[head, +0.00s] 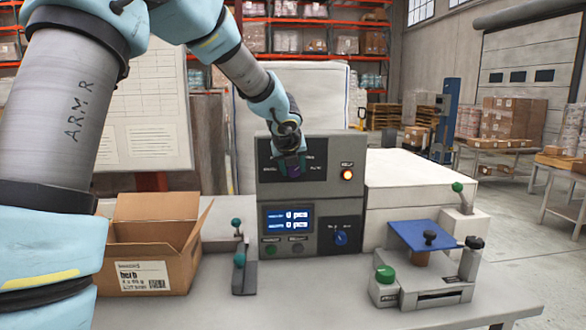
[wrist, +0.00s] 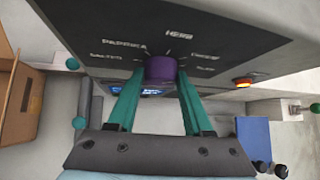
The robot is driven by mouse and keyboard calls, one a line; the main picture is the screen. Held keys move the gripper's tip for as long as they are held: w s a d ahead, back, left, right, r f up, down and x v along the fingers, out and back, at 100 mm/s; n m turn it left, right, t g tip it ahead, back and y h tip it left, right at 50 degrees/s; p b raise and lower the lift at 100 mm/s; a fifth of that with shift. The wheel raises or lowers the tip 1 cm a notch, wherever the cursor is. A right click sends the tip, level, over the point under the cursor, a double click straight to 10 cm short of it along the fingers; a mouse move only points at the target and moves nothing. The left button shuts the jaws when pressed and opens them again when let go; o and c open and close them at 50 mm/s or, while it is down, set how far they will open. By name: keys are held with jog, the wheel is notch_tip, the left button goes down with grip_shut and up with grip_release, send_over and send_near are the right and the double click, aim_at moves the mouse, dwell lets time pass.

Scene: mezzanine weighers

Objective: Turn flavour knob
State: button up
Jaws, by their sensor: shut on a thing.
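The flavour knob is a purple round knob (wrist: 160,70) on the dark upper panel (head: 273,165) of the grey control box. In the wrist view, labels are arranged around it; "PAPRIKA" is readable at upper left, and the others are blurred. My gripper (wrist: 158,86) has its two teal fingers on either side of the knob and is shut on it. In the head view my gripper (head: 292,168) is in front of the upper panel and hides most of the knob and some labels. I cannot tell where the knob points.
A lit orange button (head: 347,174) is right of the knob. Below are a blue display (head: 288,219) and a blue knob (head: 341,237). An open carton (head: 150,235) labelled "herb" stands left. A small lever device (head: 241,258) and a blue-plated device (head: 425,236) stand on the table.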

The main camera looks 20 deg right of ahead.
grip_shut()
